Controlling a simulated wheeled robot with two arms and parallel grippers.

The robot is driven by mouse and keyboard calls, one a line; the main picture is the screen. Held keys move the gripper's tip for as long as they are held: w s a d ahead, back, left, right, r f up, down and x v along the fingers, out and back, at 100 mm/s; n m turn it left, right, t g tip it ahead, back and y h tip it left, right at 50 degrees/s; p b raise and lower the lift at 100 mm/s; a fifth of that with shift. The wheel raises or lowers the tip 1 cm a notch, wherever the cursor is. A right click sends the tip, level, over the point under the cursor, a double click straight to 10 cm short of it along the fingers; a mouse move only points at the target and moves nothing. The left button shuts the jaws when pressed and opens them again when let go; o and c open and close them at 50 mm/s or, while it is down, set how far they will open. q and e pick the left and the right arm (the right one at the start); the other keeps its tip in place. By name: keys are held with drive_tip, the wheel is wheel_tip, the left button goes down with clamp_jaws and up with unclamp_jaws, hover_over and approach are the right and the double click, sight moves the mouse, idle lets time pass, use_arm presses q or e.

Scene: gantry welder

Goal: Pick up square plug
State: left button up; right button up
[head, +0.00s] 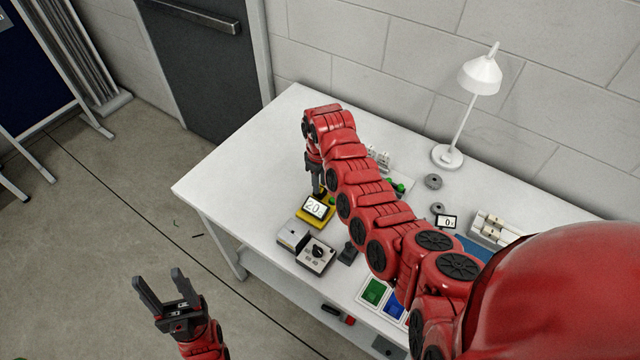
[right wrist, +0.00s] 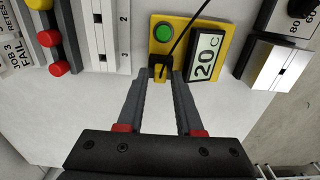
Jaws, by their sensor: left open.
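In the right wrist view a small black square plug (right wrist: 160,66) with a black cable sits at the yellow device (right wrist: 168,22), below its green button and beside its "20 C" display. My right gripper (right wrist: 161,78) points at it with one fingertip on each side; whether they press on it I cannot tell. In the head view my right gripper (head: 317,186) points down just above the yellow device (head: 315,220); the plug is too small to make out there. My left gripper (head: 162,291) is open and empty, over the floor left of the table.
A grey box with a knob (head: 317,256) stands in front of the yellow device. Green (head: 374,291) and blue trays lie at the table's front. A white lamp (head: 481,78) stands at the back. The table's left end (head: 235,180) is clear.

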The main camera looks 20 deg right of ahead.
drive_tip(key=shift+f, duration=0.65)
clamp_jaws()
drive_tip(key=shift+r, duration=0.15)
